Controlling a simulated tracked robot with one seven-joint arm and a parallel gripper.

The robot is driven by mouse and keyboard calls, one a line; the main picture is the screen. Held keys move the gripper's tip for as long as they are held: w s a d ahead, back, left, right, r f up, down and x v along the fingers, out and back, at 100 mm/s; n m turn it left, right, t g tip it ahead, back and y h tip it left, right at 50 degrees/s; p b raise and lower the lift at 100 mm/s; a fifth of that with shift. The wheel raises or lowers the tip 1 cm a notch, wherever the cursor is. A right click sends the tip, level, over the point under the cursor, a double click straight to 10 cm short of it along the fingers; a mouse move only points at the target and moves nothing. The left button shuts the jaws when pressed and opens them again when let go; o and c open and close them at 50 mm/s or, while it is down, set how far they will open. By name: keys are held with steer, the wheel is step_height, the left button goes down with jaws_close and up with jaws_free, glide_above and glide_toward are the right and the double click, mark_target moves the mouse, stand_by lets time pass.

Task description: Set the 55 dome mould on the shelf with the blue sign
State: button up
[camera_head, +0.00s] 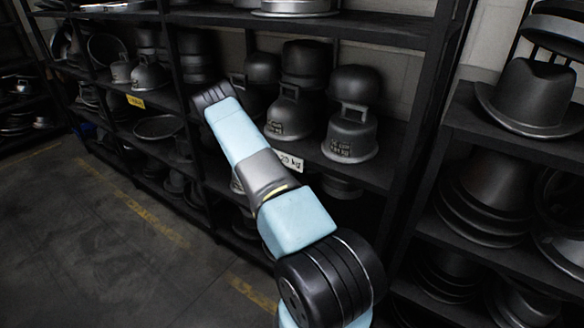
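Dark dome moulds with handles and pale lettering stand on the middle shelf of the long rack: one at the right (350,139), one beside it (287,118), and two farther left, a nearer one (149,77) and a smaller one (121,71). The lettering is too small to read, so I cannot tell which is the 55 dome mould. A small blue patch (88,129), possibly the blue sign, shows low at the rack's left part. My arm reaches up from the bottom toward the rack. Its far end is a dark joint, and my gripper is not visible beyond it.
A white sign (291,160) hangs on the middle shelf edge, and a yellow sign (135,101) farther left. Black uprights divide the rack. A second rack at right holds a brimmed hat form (533,98). The floor (110,240) at left is clear.

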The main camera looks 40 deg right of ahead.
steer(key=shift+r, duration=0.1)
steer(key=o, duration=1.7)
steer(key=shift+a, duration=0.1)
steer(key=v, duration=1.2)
